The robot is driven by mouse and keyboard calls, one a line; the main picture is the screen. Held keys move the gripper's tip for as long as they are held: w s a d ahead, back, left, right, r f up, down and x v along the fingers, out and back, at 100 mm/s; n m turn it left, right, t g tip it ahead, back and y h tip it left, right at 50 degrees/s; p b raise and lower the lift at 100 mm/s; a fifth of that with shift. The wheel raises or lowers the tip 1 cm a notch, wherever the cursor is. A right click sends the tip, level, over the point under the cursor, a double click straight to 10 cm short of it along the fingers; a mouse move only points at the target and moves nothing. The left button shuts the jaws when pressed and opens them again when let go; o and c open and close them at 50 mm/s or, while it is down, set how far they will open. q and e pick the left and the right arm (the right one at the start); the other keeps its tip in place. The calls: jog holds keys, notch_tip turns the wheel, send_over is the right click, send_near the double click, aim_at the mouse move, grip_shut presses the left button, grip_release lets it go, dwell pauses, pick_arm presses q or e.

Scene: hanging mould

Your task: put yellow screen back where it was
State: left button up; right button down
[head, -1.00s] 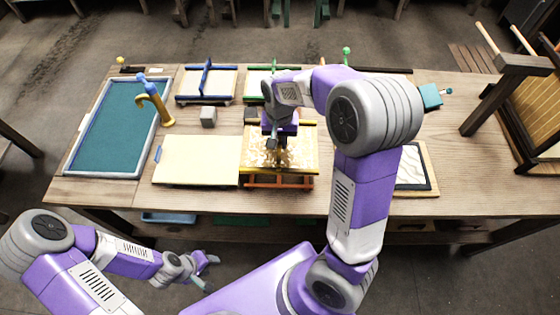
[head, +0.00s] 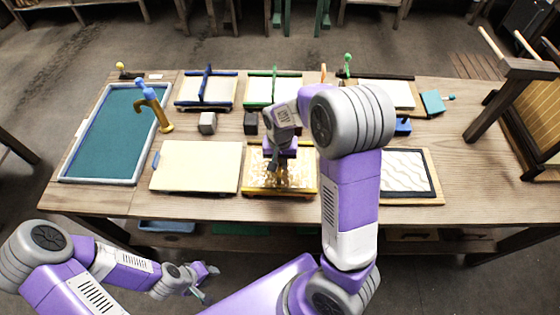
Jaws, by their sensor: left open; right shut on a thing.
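The yellow screen (head: 303,180), a yellow-rimmed frame with a golden patterned surface, lies at the front middle of the table, right of a cream board. My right gripper (head: 277,170) points down over it and is shut on a part of it. The gripper and wrist hide the held part and some of the screen's middle. I cannot tell whether the screen rests fully on what is beneath it. My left gripper (head: 207,284) is open and empty, low in front of the table.
The cream board (head: 195,167) is close on the left, a wave-patterned framed panel (head: 408,172) on the right. A teal-filled vat (head: 112,135) stands far left. Grey (head: 207,123) and dark (head: 251,122) cubes, with blue (head: 207,88) and green (head: 262,90) frames, lie behind.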

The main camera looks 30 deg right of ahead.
jog(key=c, duration=1.1)
grip_release()
jog(key=shift+f, duration=0.1)
jog(key=shift+r, duration=0.35)
notch_tip(320, 180, up, 12)
jog(key=p, duration=0.4)
jog(key=shift+f, duration=0.1)
